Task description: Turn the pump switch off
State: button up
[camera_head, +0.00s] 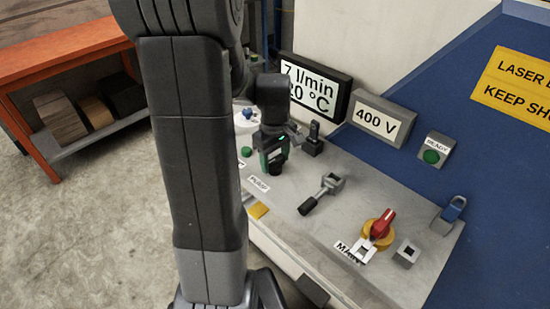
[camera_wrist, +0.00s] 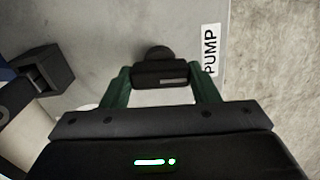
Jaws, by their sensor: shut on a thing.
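The pump switch (camera_wrist: 160,74) is a small black handle with a dark round part behind it. In the wrist view it sits between the two green fingers of my gripper (camera_wrist: 163,80), which is shut on it. The white PUMP label (camera_wrist: 211,48) is just right of the switch. In the head view my gripper (camera_head: 273,164) points down at the grey panel, beside the PUMP label (camera_head: 258,184). The switch is mostly hidden there by my gripper, and I cannot read its setting.
The grey panel (camera_head: 345,180) also bears a grey lever (camera_head: 322,195), a red main switch (camera_head: 382,224), a blue padlock (camera_head: 454,208) and a black block (camera_head: 313,142). Behind stand a flow display (camera_head: 315,84) reading 7 l/min and a 400 V sign (camera_head: 378,118). An orange bench (camera_head: 60,50) is far left.

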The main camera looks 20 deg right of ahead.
aim_at(275, 159)
jog(key=shift+n, duration=0.5)
jog(key=o, duration=1)
notch_tip(275, 159, up, 14)
jog(key=shift+f, duration=0.1)
dwell(0.4)
notch_tip(275, 159, down, 14)
jog(key=shift+r, duration=0.1)
dwell(0.4)
jog(key=shift+r, duration=0.1)
